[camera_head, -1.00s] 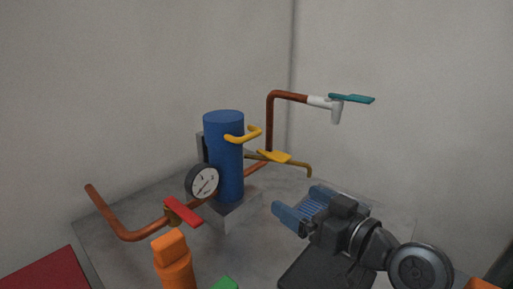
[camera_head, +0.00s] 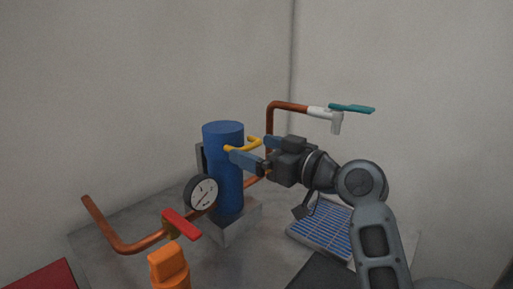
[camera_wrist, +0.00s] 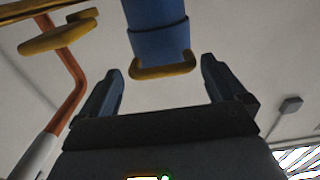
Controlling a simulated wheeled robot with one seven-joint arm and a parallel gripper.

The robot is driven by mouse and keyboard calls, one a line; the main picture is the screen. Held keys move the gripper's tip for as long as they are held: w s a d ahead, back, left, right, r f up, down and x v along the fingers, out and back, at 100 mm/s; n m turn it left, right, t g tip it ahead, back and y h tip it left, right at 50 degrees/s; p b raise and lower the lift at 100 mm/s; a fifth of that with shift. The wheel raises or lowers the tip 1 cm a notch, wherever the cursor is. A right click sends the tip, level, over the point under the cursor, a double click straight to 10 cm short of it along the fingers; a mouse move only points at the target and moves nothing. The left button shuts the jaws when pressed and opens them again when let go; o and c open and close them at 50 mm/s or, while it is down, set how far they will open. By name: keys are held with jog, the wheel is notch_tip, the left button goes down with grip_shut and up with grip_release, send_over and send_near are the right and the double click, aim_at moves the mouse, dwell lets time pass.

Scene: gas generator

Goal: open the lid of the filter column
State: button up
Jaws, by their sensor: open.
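The filter column is a blue upright cylinder (camera_head: 229,185) on a grey stand, with its blue lid (camera_head: 223,129) on top. A yellow handle (camera_head: 254,141) sticks out from the lid's side toward the right. My gripper (camera_head: 251,150) is at the handle's height, its blue fingers pointing left at the column, one finger overlapping the handle in the head view. In the wrist view the yellow handle (camera_wrist: 162,72) lies between and beyond the open fingertips (camera_wrist: 160,74), with the blue column (camera_wrist: 158,40) behind it. I see no clear contact.
A round pressure gauge (camera_head: 202,193) and a red valve lever (camera_head: 181,224) sit left of and below the column. A copper pipe (camera_head: 269,122) with a teal-levered tap (camera_head: 350,108) stands behind. A blue-slatted grille (camera_head: 322,228) lies on the bench below my arm.

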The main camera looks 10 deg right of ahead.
jog(key=shift+w+a, duration=0.25)
jog(key=shift+w, duration=0.1)
jog(key=shift+c, duration=0.3)
